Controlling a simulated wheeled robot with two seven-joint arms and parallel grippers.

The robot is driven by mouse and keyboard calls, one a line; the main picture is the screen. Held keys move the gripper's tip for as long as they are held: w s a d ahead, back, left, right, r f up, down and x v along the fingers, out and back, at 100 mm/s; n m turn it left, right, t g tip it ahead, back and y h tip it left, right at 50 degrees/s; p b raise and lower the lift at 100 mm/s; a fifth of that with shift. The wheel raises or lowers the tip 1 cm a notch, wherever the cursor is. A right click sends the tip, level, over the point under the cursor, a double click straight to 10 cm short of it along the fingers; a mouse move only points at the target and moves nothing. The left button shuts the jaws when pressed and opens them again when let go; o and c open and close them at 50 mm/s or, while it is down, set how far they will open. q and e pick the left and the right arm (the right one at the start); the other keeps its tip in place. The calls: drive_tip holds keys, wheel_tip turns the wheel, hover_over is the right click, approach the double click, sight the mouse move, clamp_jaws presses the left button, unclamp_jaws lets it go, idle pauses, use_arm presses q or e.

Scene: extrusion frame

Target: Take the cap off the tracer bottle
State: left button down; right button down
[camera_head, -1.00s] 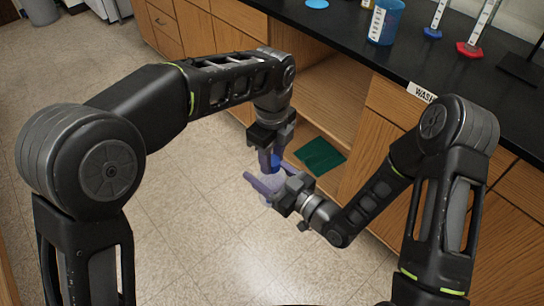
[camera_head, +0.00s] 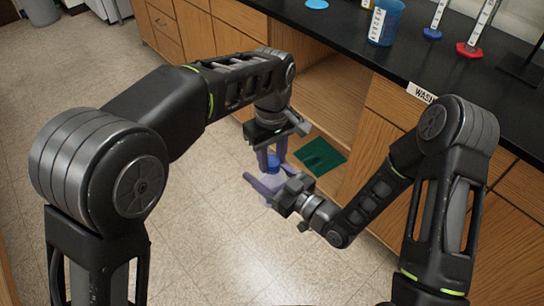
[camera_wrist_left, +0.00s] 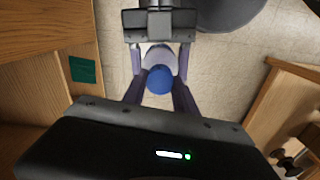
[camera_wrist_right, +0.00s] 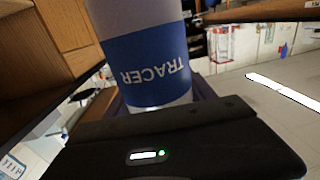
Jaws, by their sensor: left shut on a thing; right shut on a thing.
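The tracer bottle (camera_head: 271,181) is pale, with a blue cap (camera_head: 273,163) on top. My right gripper (camera_head: 269,184) is shut on the bottle body and holds it in the air above the floor. In the right wrist view the bottle's blue TRACER label (camera_wrist_right: 150,70) appears upside down, close to the camera. My left gripper (camera_head: 273,158) comes from above, shut on the cap. In the left wrist view the round blue cap (camera_wrist_left: 159,80) sits between my left fingers, over the pale bottle (camera_wrist_left: 158,57). I cannot see a gap between cap and bottle.
A black counter (camera_head: 335,30) carries a blue beaker (camera_head: 385,22) and two cylinders with blue and red bases. Below it are wooden cabinets and an open cubby with a green sheet (camera_head: 320,157). The tiled floor (camera_head: 200,240) at left is clear.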

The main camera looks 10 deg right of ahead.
use_arm(q)
drive_tip(key=n, duration=0.5)
drive_tip(key=shift+n, duration=0.4)
drive_tip(key=n, duration=0.4)
drive_tip(key=shift+n, duration=0.4)
drive_tip(key=shift+r, duration=0.2)
drive_tip(key=shift+r, duration=0.95)
drive_tip(key=shift+r, duration=0.15)
drive_tip(key=shift+r, duration=1.9)
